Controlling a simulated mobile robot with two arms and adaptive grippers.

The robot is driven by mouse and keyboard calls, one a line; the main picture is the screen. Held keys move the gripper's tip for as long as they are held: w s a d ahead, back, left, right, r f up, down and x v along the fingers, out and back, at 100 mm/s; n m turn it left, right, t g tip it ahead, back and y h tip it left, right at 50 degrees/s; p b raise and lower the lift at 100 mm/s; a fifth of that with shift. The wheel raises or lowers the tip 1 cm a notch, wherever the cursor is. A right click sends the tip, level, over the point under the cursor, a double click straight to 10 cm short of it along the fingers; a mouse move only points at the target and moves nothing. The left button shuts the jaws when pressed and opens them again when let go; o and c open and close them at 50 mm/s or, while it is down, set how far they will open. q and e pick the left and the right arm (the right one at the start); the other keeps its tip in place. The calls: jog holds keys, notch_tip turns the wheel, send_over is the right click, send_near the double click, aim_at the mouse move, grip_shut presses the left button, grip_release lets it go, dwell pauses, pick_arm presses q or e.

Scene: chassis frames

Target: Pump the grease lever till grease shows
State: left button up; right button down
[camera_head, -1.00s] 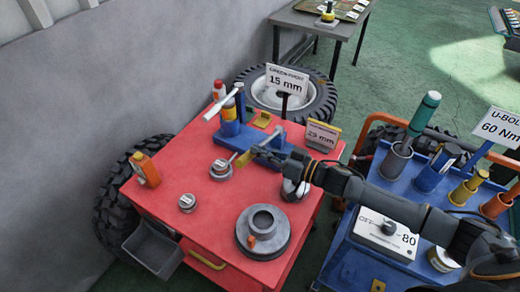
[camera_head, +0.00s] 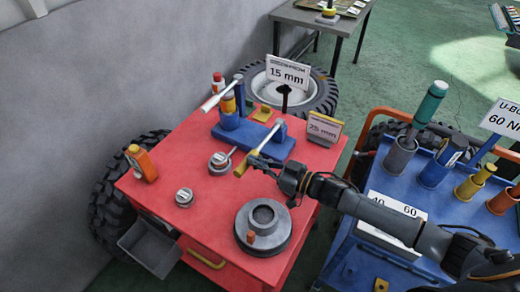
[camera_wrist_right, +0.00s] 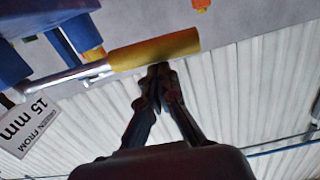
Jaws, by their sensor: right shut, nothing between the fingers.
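The grease lever has a yellow handle (camera_head: 243,166) on a silver rod, joined to a blue pump base (camera_head: 250,142) on the red cart. The handle slants down toward the front left. My right gripper (camera_head: 256,163) is shut and empty, with its fingertips right beside the handle. In the right wrist view, the yellow handle (camera_wrist_right: 155,50) lies just above the shut fingertips (camera_wrist_right: 159,72); I cannot tell whether they touch. I cannot make out any grease. My left gripper is not in view.
The red cart top (camera_head: 205,202) also holds an orange bottle (camera_head: 142,164), small round tins and a grey ring-shaped part (camera_head: 263,228). A "15 mm" sign (camera_head: 288,72) and a "25 mm" sign (camera_head: 324,127) stand at the back. A blue tool cart (camera_head: 350,262) stands at the right.

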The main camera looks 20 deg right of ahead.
pick_arm(q)
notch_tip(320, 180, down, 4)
jog(key=b, duration=0.2)
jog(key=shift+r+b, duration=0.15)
jog(key=shift+b, duration=0.25)
pick_arm(e)
jog(key=f, duration=0.1)
jog(key=f+n, duration=0.1)
jog(key=f, duration=0.1)
jog(key=f+n, duration=0.1)
jog(key=f, duration=0.1)
jog(key=shift+s+a+f, duration=0.1)
jog(key=shift+s+f, duration=0.05)
jog(key=shift+s, duration=0.15)
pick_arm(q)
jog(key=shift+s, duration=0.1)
pick_arm(e)
jog(key=shift+f, duration=0.2)
notch_tip(320, 180, up, 5)
jog(key=p, duration=0.5)
pick_arm(q)
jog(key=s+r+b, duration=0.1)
jog(key=b, duration=0.2)
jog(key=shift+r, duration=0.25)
pick_arm(e)
jog(key=v, duration=1)
jog(key=shift+s+n, duration=0.3)
jog(key=shift+s, duration=0.05)
